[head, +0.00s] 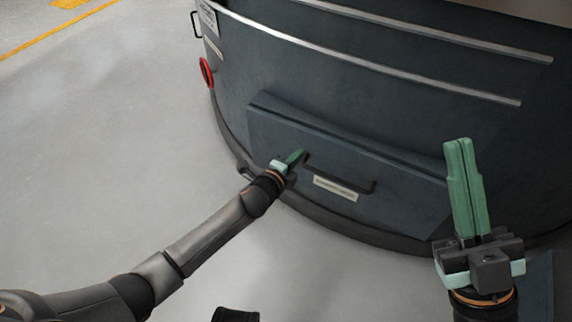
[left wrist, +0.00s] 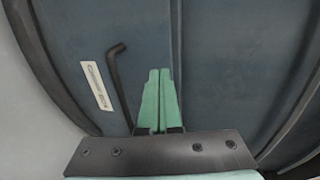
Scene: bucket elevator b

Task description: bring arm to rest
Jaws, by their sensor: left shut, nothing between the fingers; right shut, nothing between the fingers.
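My left gripper (head: 295,158) has green fingers and is at the left end of the dark bar handle (head: 345,180) on the front panel of the large curved housing. In the left wrist view its closed fingers (left wrist: 158,100) point at the dark panel, with the handle (left wrist: 121,85) beside them on the left. The fingers are shut with nothing between them; whether they touch the panel I cannot tell. My right gripper (head: 465,185) is upright at the right of the head view, its green fingers shut and empty, in front of the housing.
The large dark round housing (head: 400,110) fills the back and right, with metal rails (head: 400,72) around it. The panel carries a white label (head: 335,188). A red ring (head: 206,72) is on the housing's left side. The grey floor (head: 100,150) at the left is clear.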

